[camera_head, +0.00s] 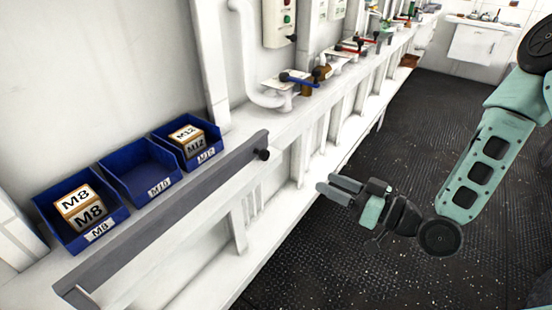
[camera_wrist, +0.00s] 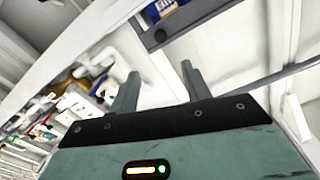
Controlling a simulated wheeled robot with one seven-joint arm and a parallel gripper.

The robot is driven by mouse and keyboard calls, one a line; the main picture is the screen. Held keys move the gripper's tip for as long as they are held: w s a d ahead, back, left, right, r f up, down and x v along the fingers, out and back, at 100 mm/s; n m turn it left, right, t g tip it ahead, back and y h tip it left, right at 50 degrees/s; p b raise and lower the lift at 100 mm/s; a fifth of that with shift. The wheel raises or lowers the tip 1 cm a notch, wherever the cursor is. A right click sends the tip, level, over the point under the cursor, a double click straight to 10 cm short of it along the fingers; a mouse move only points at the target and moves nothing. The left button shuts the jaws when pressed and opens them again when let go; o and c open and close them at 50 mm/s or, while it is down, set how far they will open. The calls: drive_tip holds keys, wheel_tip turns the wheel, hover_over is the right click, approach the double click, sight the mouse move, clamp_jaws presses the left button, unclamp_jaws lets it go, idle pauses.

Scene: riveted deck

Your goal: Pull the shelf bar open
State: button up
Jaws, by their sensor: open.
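The shelf bar (camera_head: 165,215) is a long grey rail running along the front of the white shelf in the head view, in front of the blue bins. It has a dark round knob at its far right end. In the wrist view the bar (camera_wrist: 200,20) crosses the top, beyond the fingers. My gripper (camera_head: 334,190) is open and empty, to the right of the bar's knob end and apart from it. Its two fingers (camera_wrist: 160,85) stand spread in the wrist view, with nothing between them.
Three blue bins (camera_head: 122,205) stand behind the bar; the left holds an M8 box (camera_head: 78,205), the right an M12 box (camera_head: 187,138), the middle looks empty. Valves and pipes (camera_head: 290,80) line the shelf further back. The dark riveted floor (camera_head: 330,265) is clear.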

sight(267, 156)
drive_tip(key=x, duration=1.4)
drive_tip(key=shift+a+r, duration=0.1)
drive_tip(key=shift+a, duration=0.1)
drive_tip(key=shift+p+x, duration=0.35)
drive_tip(key=shift+x, duration=0.4)
drive_tip(key=shift+c, duration=0.3)
clamp_jaws()
